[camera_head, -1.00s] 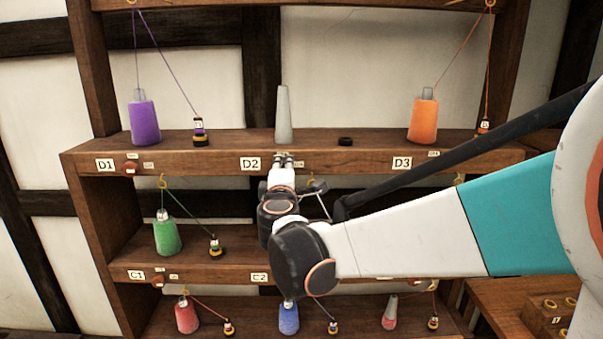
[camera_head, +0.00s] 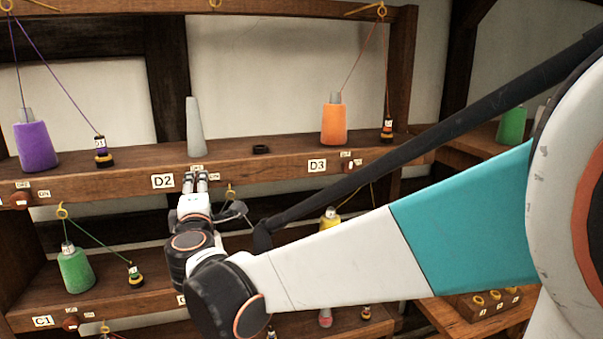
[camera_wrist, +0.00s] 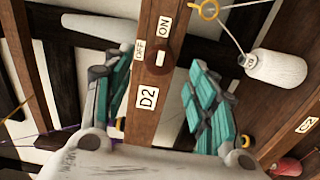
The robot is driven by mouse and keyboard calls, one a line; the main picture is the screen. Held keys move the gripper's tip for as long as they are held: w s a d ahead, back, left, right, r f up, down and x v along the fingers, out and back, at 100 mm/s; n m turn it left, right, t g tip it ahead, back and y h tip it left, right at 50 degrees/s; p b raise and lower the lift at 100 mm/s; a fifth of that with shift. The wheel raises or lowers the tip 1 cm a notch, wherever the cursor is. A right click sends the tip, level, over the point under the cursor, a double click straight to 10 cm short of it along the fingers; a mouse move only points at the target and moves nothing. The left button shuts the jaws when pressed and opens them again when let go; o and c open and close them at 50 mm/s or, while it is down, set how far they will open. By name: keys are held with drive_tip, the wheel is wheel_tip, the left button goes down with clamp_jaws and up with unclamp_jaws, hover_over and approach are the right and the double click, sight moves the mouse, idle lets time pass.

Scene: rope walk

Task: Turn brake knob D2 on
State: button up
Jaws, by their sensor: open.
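The D2 label (camera_head: 163,181) is on the front edge of the upper shelf (camera_head: 262,173), and the label also shows in the wrist view (camera_wrist: 147,98). Brake knob D2 (camera_wrist: 158,60) is a small reddish knob with a white mark, beside the OFF label (camera_wrist: 139,50) and the ON label (camera_wrist: 164,25). I cannot tell which label its mark points to. My gripper (camera_head: 195,177) is open in front of the shelf edge and hides the knob in the head view. In the wrist view its fingers are spread on either side of the knob, apart from it.
A bare grey cone (camera_head: 194,128) and a black ring (camera_head: 261,149) stand on the shelf above. A purple spool (camera_head: 35,145) is to the left and an orange spool (camera_head: 334,122) to the right. A green spool (camera_head: 75,270) stands on the shelf below.

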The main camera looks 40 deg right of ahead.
drive_tip(key=v, duration=0.7)
drive_tip(key=shift+s, duration=0.1)
drive_tip(key=s+d+f+m+g+b, duration=0.2)
drive_tip(key=s+d+f+m+b, duration=0.15)
drive_tip(key=f, duration=0.35)
drive_tip(key=s+d+f+m+g+b, duration=0.2)
drive_tip(key=s+f+b, duration=0.25)
drive_tip(key=f, duration=0.35)
drive_tip(key=s+d+f+m+g+b, duration=0.3)
drive_tip(key=f+b, duration=0.1)
drive_tip(key=f, duration=0.3)
drive_tip(key=s+a+f+m+g+y+b, duration=0.1)
drive_tip(key=s+a+f+m+y+b, duration=0.1)
drive_tip(key=s+f+b, duration=0.3)
drive_tip(key=s+a+f+m+g+y+b, duration=0.2)
drive_tip(key=s+f, duration=0.4)
drive_tip(key=f, duration=0.5)
drive_tip(key=a+m+y+b, duration=0.1)
drive_tip(key=b, duration=0.1)
drive_tip(key=shift+f+m+y+b, duration=0.2)
drive_tip(key=shift+m+y+b, duration=0.1)
drive_tip(key=shift+m+b, duration=0.1)
drive_tip(key=shift+o, duration=0.3)
drive_tip(key=shift+s+a, duration=0.1)
